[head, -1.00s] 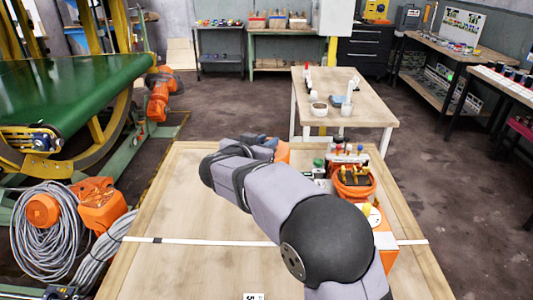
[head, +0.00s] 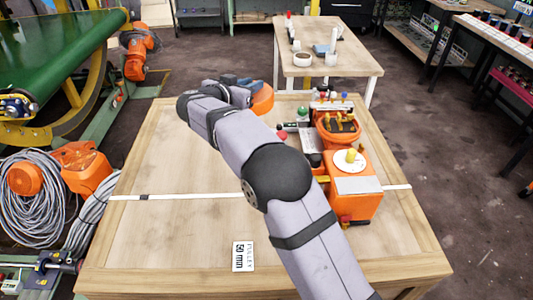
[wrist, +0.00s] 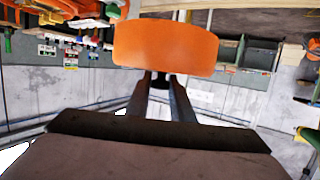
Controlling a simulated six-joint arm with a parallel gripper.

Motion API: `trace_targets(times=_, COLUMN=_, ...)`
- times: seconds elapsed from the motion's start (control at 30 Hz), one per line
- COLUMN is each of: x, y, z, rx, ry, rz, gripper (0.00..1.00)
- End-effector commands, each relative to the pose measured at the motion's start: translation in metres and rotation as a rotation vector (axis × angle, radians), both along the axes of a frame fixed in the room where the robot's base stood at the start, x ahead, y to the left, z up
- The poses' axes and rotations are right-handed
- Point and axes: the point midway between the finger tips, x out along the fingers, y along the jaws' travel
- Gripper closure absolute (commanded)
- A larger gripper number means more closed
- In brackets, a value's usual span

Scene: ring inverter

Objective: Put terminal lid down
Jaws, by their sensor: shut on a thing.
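An orange terminal lid (wrist: 165,48) with a rounded face is in my gripper (wrist: 164,85), which is closed on it in the wrist view. In the head view the lid (head: 262,101) shows beside my gripper (head: 240,86), near the far edge of the wooden table, with its left part hidden by the arm. The fingertips are not clear there. An orange round housing (head: 338,131) with dark and yellow parts inside stands to the right of the lid, apart from it.
An orange box (head: 352,203) with a pale top and yellow knob stands nearer on the table (head: 180,225). Small coloured parts (head: 303,112) crowd the housing's left and back. A "PULLEY 50 mm" label (head: 243,257) lies at the front. The table's left side is clear.

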Motion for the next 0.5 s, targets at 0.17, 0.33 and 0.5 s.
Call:
trace_targets(times=0.17, x=0.024, y=-0.009, z=-0.035, rx=-0.002, ry=-0.002, rz=-0.073, gripper=1.0)
trace_targets(times=0.33, x=0.037, y=-0.02, z=-0.064, rx=-0.001, ry=0.001, rz=-0.135, gripper=1.0)
trace_targets(times=0.5, x=0.044, y=-0.031, z=-0.092, rx=0.004, ry=0.007, rz=-0.186, gripper=1.0)
